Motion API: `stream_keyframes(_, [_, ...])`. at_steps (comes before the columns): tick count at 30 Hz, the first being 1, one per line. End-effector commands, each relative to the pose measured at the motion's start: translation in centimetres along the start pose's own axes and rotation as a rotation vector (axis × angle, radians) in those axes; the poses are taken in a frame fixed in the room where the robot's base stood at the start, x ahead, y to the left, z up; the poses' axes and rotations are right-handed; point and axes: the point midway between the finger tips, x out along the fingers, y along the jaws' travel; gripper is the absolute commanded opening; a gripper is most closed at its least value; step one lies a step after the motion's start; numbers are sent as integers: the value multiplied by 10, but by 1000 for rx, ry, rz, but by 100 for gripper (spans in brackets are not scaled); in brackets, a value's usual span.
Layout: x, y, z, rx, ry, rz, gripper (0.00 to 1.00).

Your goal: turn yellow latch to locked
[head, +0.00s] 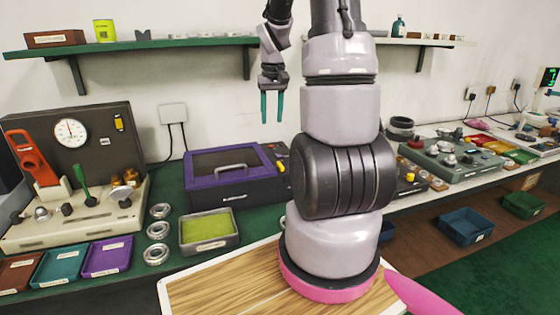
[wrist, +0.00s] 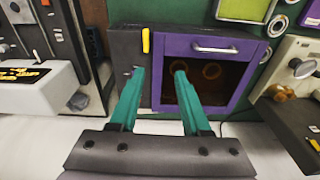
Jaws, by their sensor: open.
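The yellow latch (wrist: 145,41) is a short bar on a dark panel (wrist: 127,45) beside the purple-framed door (wrist: 240,68). In the wrist view it runs up and down the picture. In the head view the latch (head: 280,167) is a small yellow spot at the right end of the purple box (head: 228,178). My gripper (head: 272,108) is open and empty, fingers pointing down, above and behind the box in the picture. In the wrist view the teal fingers of my gripper (wrist: 160,72) lie apart, their tips below the latch in the picture and not touching it.
The door has a metal handle (wrist: 216,49) and a dark window with ring shapes behind it. A green tray (head: 209,232) and metal rings (head: 157,229) sit in front of the box. A gauge stand (head: 70,170) is at left. A shelf (head: 130,45) runs along the wall.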

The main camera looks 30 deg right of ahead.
Motion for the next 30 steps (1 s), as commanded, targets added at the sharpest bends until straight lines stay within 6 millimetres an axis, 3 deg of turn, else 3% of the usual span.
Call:
stream_keyframes(1, [20,10,-4,-6,-32,3,48])
stream_keyframes(6, [58,28,-12,-30,-87,8,48])
stream_keyframes(14, [83,33,-11,-39,-103,8,48])
stream_keyframes(24, [146,34,-4,-37,-104,8,48])
stream_keyframes(30, [168,34,-3,-37,-101,9,48])
